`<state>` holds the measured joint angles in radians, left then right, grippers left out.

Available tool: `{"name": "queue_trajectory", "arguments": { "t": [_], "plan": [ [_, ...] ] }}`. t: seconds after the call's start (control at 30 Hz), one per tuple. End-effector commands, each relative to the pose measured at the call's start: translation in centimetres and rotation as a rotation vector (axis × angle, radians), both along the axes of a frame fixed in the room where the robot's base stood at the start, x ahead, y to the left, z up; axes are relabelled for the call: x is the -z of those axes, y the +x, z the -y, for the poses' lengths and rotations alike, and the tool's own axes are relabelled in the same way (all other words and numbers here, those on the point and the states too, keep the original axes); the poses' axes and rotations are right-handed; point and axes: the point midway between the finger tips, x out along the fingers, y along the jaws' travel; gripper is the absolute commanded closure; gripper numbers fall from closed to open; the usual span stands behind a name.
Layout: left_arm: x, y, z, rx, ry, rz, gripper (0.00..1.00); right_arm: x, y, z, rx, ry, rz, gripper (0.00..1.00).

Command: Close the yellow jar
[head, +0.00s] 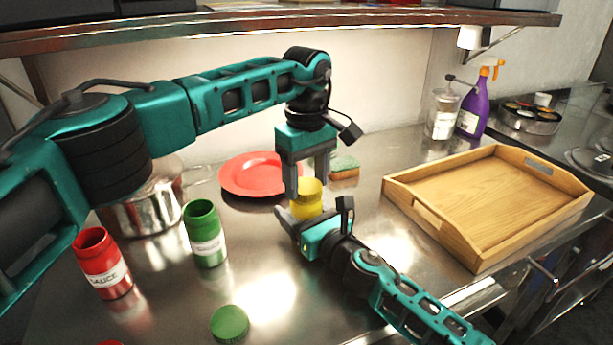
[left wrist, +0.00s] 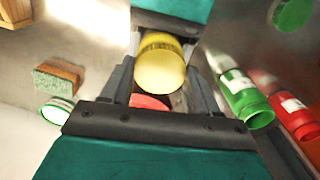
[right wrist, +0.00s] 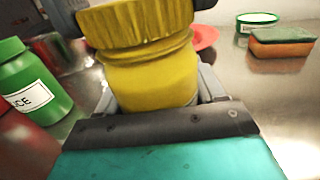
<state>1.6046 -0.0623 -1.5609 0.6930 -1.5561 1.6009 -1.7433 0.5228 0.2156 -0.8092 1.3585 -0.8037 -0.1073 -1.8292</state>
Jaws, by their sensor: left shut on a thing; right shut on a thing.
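The yellow jar (head: 306,208) stands upright on the steel counter, and its body fills the middle of the right wrist view (right wrist: 150,78). A ribbed yellow lid (right wrist: 137,22) sits at its mouth; whether it is fully seated I cannot tell. The lid also shows in the left wrist view (left wrist: 160,62). My left gripper (head: 307,188) points down from above, shut on the lid, with a finger on each side. My right gripper (head: 298,222) comes in low from the front right and is shut on the jar body, hiding its lower part.
Open green (head: 205,235) and red (head: 102,265) jars stand at the left, with a green lid (head: 230,323) in front. A steel pot (head: 147,212), red plate (head: 255,175) and sponge (head: 345,167) lie behind. A wooden tray (head: 480,253) is at the right.

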Motion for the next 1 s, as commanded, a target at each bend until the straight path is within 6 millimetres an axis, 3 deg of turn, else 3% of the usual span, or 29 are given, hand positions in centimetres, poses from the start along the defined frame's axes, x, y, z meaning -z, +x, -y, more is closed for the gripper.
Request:
{"name": "queue_trajectory", "arguments": {
  "t": [0.3,0.5,0.67,0.93,0.97,1.0],
  "plan": [
    [-0.05,0.00,-0.01,0.620,0.000,0.002,0.68,0.04,-0.01,0.01,0.000,-0.001,-0.001,1.00],
    [-0.05,-0.01,-0.01,0.921,0.000,0.002,0.68,0.05,-0.01,0.01,0.000,-0.001,-0.001,1.00],
    [-0.05,-0.01,-0.01,1.013,0.000,0.002,0.68,0.06,-0.01,0.01,0.000,-0.001,-0.001,1.00],
    [-0.05,-0.01,0.00,1.017,0.000,0.002,0.68,0.06,-0.01,0.01,0.000,-0.001,-0.001,1.00],
    [-0.05,-0.01,0.00,1.017,0.000,0.002,0.38,0.06,-0.01,0.01,0.000,-0.001,-0.001,1.00],
    [-0.05,-0.01,0.00,1.017,0.000,0.002,0.34,0.07,-0.01,0.01,0.000,-0.001,-0.001,1.00]
  ]
}}
